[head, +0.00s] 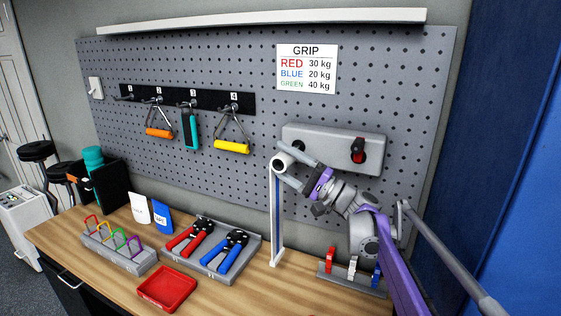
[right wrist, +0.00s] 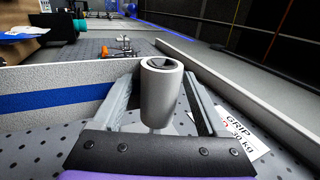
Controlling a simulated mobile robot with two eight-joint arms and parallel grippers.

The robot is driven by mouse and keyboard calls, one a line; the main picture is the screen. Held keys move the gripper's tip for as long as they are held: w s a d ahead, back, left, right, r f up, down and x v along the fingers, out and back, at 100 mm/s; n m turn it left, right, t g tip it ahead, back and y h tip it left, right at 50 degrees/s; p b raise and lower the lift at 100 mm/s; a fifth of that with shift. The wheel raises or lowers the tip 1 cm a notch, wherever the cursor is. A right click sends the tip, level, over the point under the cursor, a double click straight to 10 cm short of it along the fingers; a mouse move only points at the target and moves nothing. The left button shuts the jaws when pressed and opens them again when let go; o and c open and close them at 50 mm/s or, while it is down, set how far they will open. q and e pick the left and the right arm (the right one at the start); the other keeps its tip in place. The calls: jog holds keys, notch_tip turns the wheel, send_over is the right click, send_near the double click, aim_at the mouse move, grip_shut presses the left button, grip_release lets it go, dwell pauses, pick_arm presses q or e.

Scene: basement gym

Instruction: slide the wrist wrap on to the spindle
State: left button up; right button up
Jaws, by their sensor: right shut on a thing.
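The wrist wrap (head: 276,220) is a whitish roll with a pale, blue-striped tail hanging down towards the bench. My right gripper (head: 286,164) comes in from the right and is shut on the roll. In the right wrist view the roll (right wrist: 161,95) stands between my fingers (right wrist: 160,100), its hollow end showing a dark hole; the striped tail (right wrist: 50,103) runs off left. A grey wall plate (head: 325,140) carries a red and black knob-like part (head: 357,151). My left gripper is not in view.
Below on the bench are a tray with red and blue hand grippers (head: 190,237), a red tray (head: 167,288), a rack of coloured loops (head: 115,250) and a clip holder (head: 350,281). Handles hang from numbered hooks (head: 190,100). A GRIP sign (head: 307,68) is above.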

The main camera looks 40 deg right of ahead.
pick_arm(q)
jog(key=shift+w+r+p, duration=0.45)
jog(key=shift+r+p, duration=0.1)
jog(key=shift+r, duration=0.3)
pick_arm(e)
jog(key=shift+w+d, duration=0.4)
jog(key=shift+d, duration=0.35)
jog(key=shift+w+d, duration=0.35)
jog(key=shift+d, duration=0.4)
jog(key=shift+w+d, duration=0.4)
jog(key=shift+d, duration=0.35)
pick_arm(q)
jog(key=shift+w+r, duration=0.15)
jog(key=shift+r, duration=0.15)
pick_arm(e)
jog(key=shift+d, duration=0.1)
jog(key=o, duration=1.3)
jog(key=shift+w, duration=0.1)
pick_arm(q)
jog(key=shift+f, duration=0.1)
pick_arm(e)
jog(key=shift+s, duration=0.2)
